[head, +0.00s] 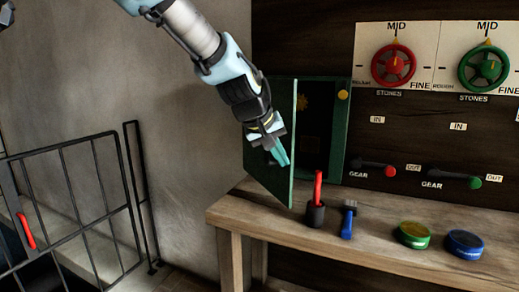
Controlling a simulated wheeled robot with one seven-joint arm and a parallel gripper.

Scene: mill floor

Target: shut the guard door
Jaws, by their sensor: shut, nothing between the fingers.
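The guard door (284,180) is a green panel hinged at the left of a dark opening in the wooden wall. It stands ajar, swung out toward me over the left end of the bench. The opening's green frame (338,135) and a yellow knob (343,95) on it show to the right. My gripper (283,157) is shut and empty, with its teal fingers pointing down in front of the door panel. I cannot tell whether it touches the door. The arm hides part of the panel's outer face.
The wooden bench (235,215) holds a black cup (315,214) with a red handle, a blue brush-like tool (348,220), a green tin (413,235) and a blue tin (464,244). Red and green handwheels and gear levers are on the wall. A black railing (80,190) stands left.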

